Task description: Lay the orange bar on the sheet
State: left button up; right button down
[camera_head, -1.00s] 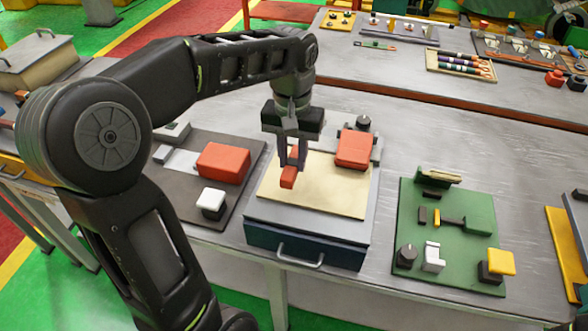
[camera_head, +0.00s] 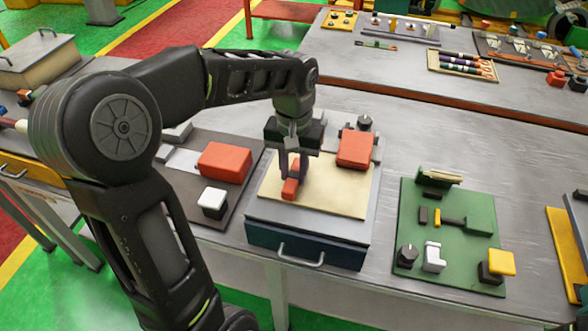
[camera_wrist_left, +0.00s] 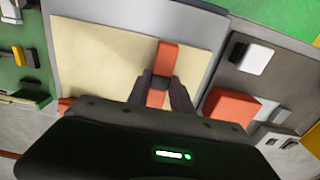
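The orange bar (camera_head: 289,189) is between the fingers of my left gripper (camera_head: 293,172), low over the tan sheet (camera_head: 335,193). In the left wrist view the bar (camera_wrist_left: 168,58) passes between the two dark fingers (camera_wrist_left: 161,84), which close on it from both sides. The sheet (camera_wrist_left: 110,58) fills the area below and beside it. I cannot tell for sure whether the bar touches the sheet. The sheet lies on a grey-topped box with a dark blue front (camera_head: 300,247). My right gripper is not in view.
A red block (camera_head: 355,149) stands at the sheet's back right corner. A dark plate with another red block (camera_head: 224,162) and a white-topped block (camera_head: 212,200) lies left. A green board (camera_head: 448,213) with small parts lies right. The sheet's front right is clear.

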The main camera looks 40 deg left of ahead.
aim_at(294, 174)
pick_arm(q)
jog(key=o, duration=0.4)
jog(key=shift+r, duration=0.1)
jog(key=shift+r, duration=0.45)
notch_tip(294, 174, up, 11)
jog(key=p, duration=0.3)
jog(key=shift+r, duration=0.15)
dwell(0.4)
